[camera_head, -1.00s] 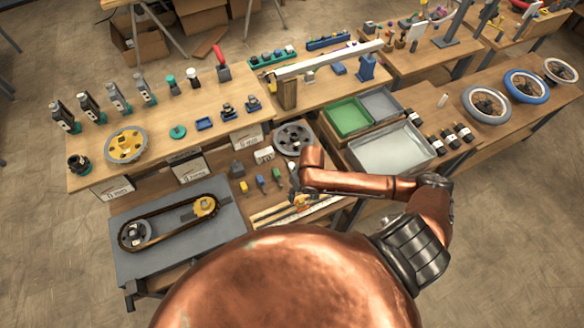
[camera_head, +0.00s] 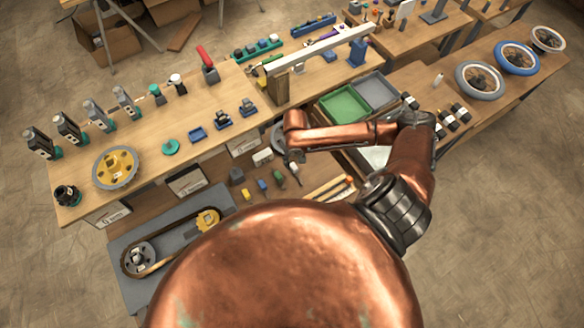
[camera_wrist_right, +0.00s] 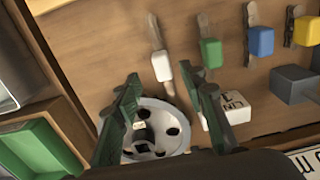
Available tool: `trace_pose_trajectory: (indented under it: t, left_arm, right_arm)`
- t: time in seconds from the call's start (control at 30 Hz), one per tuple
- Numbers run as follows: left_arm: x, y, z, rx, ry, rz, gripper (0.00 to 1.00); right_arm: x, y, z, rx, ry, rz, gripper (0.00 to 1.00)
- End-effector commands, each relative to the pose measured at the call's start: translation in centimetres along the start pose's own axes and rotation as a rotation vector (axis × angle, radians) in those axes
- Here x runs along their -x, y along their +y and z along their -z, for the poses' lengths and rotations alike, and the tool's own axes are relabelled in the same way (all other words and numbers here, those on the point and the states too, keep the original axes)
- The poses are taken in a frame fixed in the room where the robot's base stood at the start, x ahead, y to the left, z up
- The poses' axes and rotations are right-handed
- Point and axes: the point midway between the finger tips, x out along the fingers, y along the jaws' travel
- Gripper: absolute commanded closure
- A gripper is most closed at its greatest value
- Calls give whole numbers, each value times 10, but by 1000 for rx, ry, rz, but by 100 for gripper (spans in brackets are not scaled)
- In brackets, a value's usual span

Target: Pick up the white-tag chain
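The white-tag chain (camera_wrist_right: 162,65) lies on the wooden surface in the right wrist view, its dark links running up from the white tag. In the head view the small white tag (camera_head: 294,168) shows just below my right gripper (camera_head: 291,155). In the right wrist view my right gripper (camera_wrist_right: 160,74) is open, with the white tag in line with the gap between its fingertips. I cannot tell whether they touch it; nothing is visibly clamped. My left gripper is in neither current view.
Green (camera_wrist_right: 210,52), blue (camera_wrist_right: 262,41) and yellow (camera_wrist_right: 304,31) tags lie in a row beside the white one. A grey wheel (camera_wrist_right: 175,112) and a white labelled block (camera_wrist_right: 236,107) are close to the fingers. A green bin (camera_wrist_right: 38,140) stands at the left.

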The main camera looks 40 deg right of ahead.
Motion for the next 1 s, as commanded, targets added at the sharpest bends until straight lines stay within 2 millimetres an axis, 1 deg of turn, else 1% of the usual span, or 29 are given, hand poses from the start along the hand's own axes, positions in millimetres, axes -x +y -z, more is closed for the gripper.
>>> trace_pose_trajectory:
  t: [0.03, 0.1, 0.23, 0.33, 0.4, 0.5, 0.63, 1.0]
  left_arm:
    - [2, 0, -7, 2, -9, -1, 60]
    - [4, 1, -13, 3, -17, -1, 60]
    - [7, 1, -15, 3, -19, -1, 60]
    - [7, 0, -7, 2, -10, 0, 60]
    - [6, -1, 3, 0, 2, 0, 60]
    - [6, -2, 15, -2, 18, 1, 60]
    - [6, -2, 18, -3, 23, 1, 60]
    - [7, -1, 2, 0, 2, 1, 60]
  right_arm:
    - [-5, 0, 0, -2, -1, 1, 62]
    - [-14, -2, 0, -2, -3, 0, 62]
    - [-34, -4, 1, -2, -2, 0, 62]
    - [-45, -3, 2, 0, -1, -1, 62]
    - [-50, -4, 2, 2, 0, 0, 62]
    - [-51, -5, 2, 3, 1, 1, 62]
    - [-51, -5, 2, 4, 1, 0, 62]
    - [-51, -5, 2, 4, 0, 0, 87]
